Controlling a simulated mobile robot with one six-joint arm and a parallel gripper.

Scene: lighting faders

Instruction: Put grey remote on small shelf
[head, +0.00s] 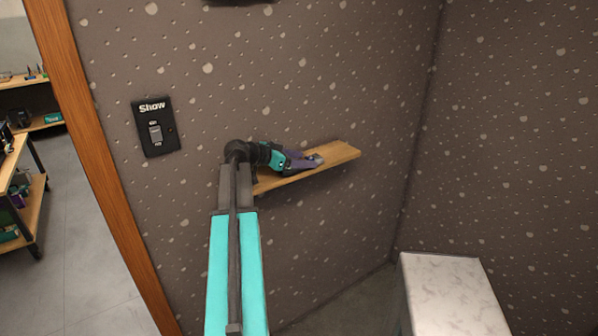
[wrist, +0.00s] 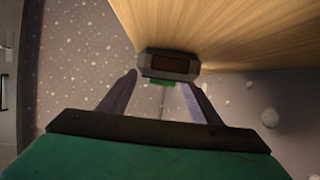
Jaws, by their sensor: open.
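The small shelf (head: 335,154) is a narrow light-wood board on the speckled wall. My gripper (head: 304,162) is over the shelf, its fingers pointing right along the board. In the wrist view, my gripper (wrist: 160,82) has its two fingers spread apart. The grey remote (wrist: 168,65), a grey block with a dark reddish window and a green bit at its edge, lies against the wood of the shelf (wrist: 235,35), at or just beyond the fingertips. In the head view, a small grey shape at the fingertips (head: 316,158) appears to be the remote. I cannot tell whether the fingers touch it.
A black "Show" switch plate (head: 155,126) is on the wall left of the shelf. A marble-topped block (head: 450,290) stands at lower right. An orange wooden door frame (head: 95,150) is at left, with shelving units (head: 25,180) beyond it. The air right of the shelf is clear.

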